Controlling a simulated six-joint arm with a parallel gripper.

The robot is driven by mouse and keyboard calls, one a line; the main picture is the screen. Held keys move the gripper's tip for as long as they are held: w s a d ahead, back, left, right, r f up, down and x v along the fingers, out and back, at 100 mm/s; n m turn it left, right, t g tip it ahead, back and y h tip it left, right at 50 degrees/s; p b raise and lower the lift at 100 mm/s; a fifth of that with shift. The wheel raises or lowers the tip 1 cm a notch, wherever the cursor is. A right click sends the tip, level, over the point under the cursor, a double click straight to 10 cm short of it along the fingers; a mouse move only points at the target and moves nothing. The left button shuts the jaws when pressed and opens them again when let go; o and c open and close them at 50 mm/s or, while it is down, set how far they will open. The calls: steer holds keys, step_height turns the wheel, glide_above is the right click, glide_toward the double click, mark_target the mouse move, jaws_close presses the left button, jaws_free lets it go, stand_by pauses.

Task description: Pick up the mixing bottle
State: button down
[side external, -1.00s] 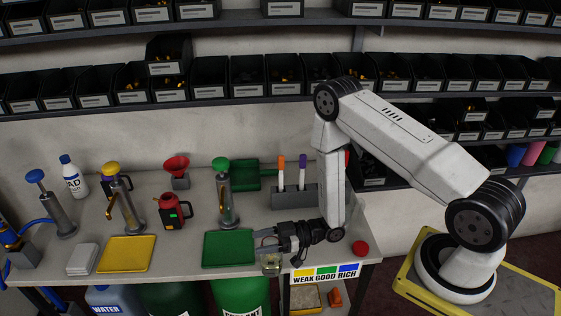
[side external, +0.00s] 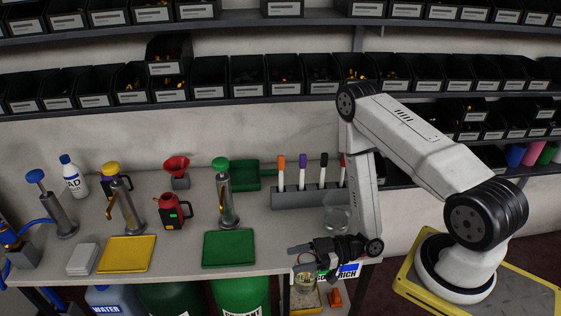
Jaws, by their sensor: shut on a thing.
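My gripper (side external: 303,262) is near the table's front right edge, pointing left in the picture. It is shut on a small clear bottle with a yellowish tint, which I take to be the mixing bottle (side external: 306,279). The bottle hangs roughly upright at the fingers, in front of the table edge in the picture. The gripper hides its upper part. I cannot make out the fingertips clearly.
A clear glass vessel (side external: 337,218) stands close behind my gripper, by a grey rack (side external: 305,199) of markers. A green tray (side external: 229,249) lies to the left, with a green-topped dispenser (side external: 224,195) behind it. The WEAK GOOD RICH label is partly covered.

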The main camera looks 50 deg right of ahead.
steer(key=s+d, duration=0.1)
steer(key=s, duration=0.6)
stand_by(0.5)
steer(key=shift+s, duration=0.1)
steer(key=shift+d, duration=0.1)
stand_by(0.8)
